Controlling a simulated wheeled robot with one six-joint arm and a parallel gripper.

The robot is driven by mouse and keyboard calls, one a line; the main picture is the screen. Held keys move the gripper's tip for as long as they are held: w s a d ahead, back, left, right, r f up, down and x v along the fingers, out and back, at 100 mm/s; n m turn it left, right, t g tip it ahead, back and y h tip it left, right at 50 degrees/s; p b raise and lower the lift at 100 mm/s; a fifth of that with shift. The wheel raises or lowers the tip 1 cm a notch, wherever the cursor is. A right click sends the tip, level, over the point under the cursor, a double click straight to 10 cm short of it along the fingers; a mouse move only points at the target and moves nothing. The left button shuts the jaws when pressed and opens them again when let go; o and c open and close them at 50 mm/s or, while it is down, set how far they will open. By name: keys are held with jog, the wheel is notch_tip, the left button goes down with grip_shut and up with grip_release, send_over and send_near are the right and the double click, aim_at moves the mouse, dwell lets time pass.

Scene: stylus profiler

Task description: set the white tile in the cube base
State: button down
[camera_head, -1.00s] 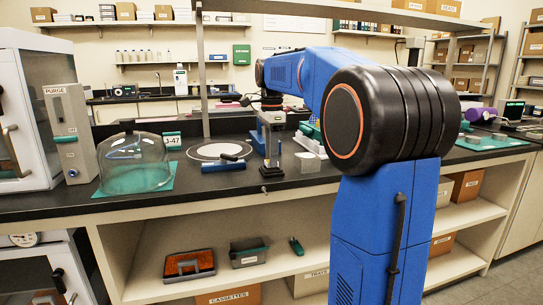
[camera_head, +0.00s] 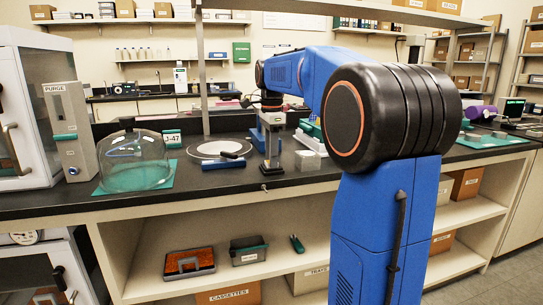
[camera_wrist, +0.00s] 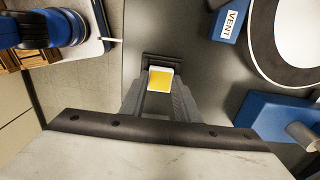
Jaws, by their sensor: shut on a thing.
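My gripper (camera_wrist: 160,80) is shut on a small square piece with a yellow face and a white rim (camera_wrist: 160,80), likely the white tile. It sits between the fingertips in the wrist view. In the head view my gripper (camera_head: 271,165) points down over the black bench, and the piece is too small to make out there. A small pale, clear-looking block (camera_head: 307,161) stands on the bench to the right of my gripper, apart from it. I cannot tell whether it is the cube base.
A blue VENT piece (camera_wrist: 228,18) is beside the disc. A glass dome (camera_head: 134,160) stands farther left. The bench front edge is close.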

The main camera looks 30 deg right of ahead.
jog(key=shift+r, duration=0.2)
jog(key=shift+r, duration=0.45)
jog(key=c, duration=2)
grip_release()
grip_shut()
jog(key=shift+f, duration=0.65)
jog(key=shift+r, duration=0.15)
jog(key=shift+r, duration=0.45)
